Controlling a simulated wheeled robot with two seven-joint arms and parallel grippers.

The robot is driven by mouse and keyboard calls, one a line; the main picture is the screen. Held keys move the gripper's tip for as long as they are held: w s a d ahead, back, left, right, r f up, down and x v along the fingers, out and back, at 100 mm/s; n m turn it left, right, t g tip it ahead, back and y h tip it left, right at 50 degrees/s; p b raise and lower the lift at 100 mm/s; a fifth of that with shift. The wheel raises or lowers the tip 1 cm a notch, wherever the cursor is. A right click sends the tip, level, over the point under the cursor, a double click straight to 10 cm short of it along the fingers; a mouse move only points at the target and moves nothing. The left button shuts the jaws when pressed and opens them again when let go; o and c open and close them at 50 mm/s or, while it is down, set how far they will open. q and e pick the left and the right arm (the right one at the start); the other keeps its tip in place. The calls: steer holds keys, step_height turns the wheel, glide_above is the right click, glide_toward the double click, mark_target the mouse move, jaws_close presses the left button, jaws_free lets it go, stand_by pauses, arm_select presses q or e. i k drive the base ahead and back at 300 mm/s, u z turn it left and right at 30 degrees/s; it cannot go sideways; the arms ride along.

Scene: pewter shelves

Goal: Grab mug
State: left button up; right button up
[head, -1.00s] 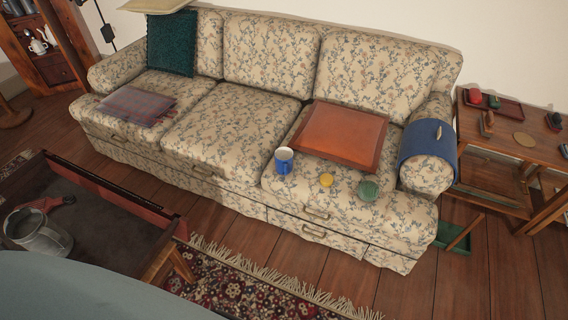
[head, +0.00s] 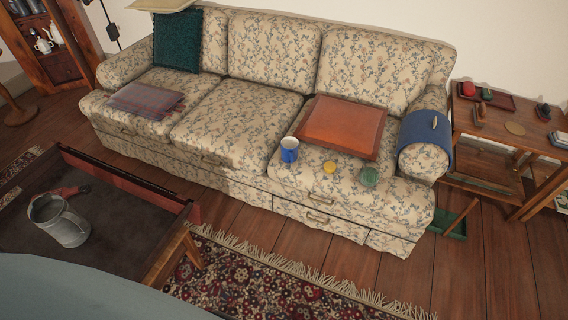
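A blue mug (head: 289,150) with a pale inside stands upright on the right seat cushion of the floral sofa (head: 225,112), near its front edge. A yellow round item (head: 329,167) and a green round item (head: 369,177) sit to its right. A grey metal pitcher-like vessel (head: 62,222) is on the dark low table at the left. Neither of my grippers is in view, and nothing touches the mug.
An orange-brown cushion or board (head: 341,126) lies just behind the mug. A low table (head: 120,240) stands in front at the left. A fringed patterned rug (head: 255,282) covers the floor before the sofa. A wooden side table (head: 500,131) stands at the right. Bare floor shows at lower right.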

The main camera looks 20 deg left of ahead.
mark_target(289, 144)
steer(key=u, duration=0.9)
steer(key=i, duration=0.25)
steer(key=z, duration=0.15)
